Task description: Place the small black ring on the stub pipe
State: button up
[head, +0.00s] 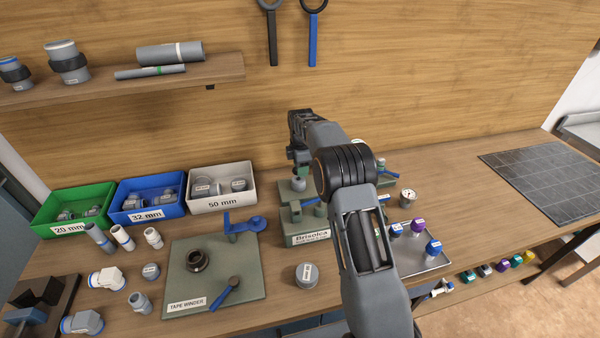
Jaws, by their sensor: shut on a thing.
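My gripper (298,157) points down at the back middle of the bench, above the green manifold stand. It is shut on a small dark thing, which I take to be the small black ring; it is too small and too covered by the fingers to make out its shape. A short grey upright pipe end (298,184), which looks like the stub pipe, stands on the stand (306,240) just below my gripper. I cannot tell whether the held thing touches it. My forearm hides part of the stand to the right.
Green (45,208), blue (130,214) and white (192,205) bins stand at the back left. A tape winder board (185,295) and loose grey fittings lie in front. A metal tray (432,262) with coloured-cap parts is at right. The right bench is mostly clear beside a dark grid mat (545,175).

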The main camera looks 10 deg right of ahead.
aim_at(300, 179)
jog(key=shift+w+f, duration=0.2)
jog(key=shift+f, duration=1.6)
jog(key=shift+f, duration=0.1)
jog(key=o, duration=0.9)
